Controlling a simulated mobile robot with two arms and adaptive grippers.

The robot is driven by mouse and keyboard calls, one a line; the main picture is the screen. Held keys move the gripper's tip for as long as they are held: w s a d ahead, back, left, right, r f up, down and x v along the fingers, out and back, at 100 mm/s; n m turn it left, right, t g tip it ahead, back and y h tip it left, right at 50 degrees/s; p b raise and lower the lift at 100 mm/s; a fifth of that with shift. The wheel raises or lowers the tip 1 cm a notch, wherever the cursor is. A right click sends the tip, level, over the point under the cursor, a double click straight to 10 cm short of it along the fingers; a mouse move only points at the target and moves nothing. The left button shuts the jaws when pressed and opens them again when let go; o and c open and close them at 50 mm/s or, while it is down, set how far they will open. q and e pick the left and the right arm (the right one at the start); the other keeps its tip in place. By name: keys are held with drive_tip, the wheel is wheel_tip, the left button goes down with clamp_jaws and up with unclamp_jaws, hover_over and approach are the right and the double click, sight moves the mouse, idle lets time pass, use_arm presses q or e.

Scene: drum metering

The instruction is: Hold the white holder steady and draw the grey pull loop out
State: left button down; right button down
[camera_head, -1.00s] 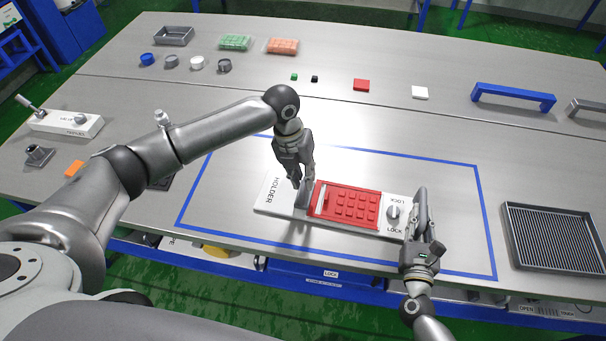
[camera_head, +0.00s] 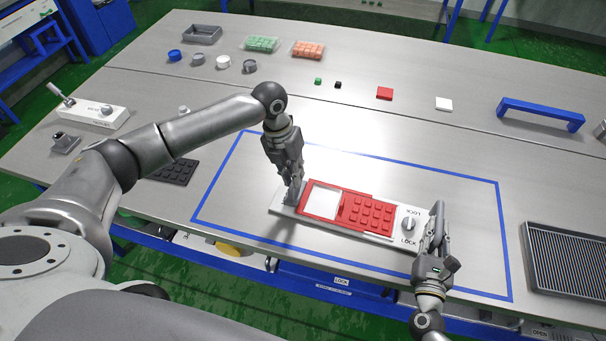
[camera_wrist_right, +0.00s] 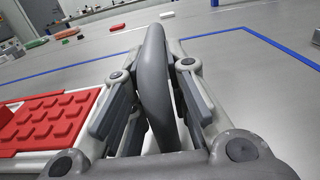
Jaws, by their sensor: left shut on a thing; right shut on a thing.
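The white holder (camera_head: 398,222) lies inside the blue tape outline, with a knob and LOCK lettering at its right end. A red frame (camera_head: 372,196) with a block of red studs lies on it, and a pale opening shows left of the studs. My left gripper (camera_head: 295,184) is shut on the grey pull loop (camera_head: 290,197) at the frame's left edge; the fingers mostly hide it. My right gripper (camera_head: 432,240) is shut on a grey arched grip (camera_head: 438,217) at the holder's right end. The arch (camera_wrist_right: 154,85) stands between its fingers in the right wrist view.
A ribbed grey tray (camera_head: 568,260) stands to the right. A black studded plate (camera_head: 173,171) lies left of the tape, partly behind my left arm. Small parts and a blue handle (camera_head: 540,112) lie farther back. The table behind the holder is clear.

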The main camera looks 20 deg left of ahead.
use_arm(q)
drive_tip(key=shift+a, duration=0.25)
use_arm(e)
drive_tip(key=shift+d, duration=0.3)
use_arm(q)
drive_tip(key=c, duration=1.5)
unclamp_jaws()
drive_tip(key=shift+d, duration=0.1)
use_arm(e)
drive_tip(key=shift+a, duration=0.1)
use_arm(q)
drive_tip(key=shift+r, duration=0.1)
use_arm(e)
drive_tip(key=shift+a, duration=0.1)
use_arm(q)
drive_tip(key=v, duration=1.2)
drive_tip(key=shift+d, duration=0.1)
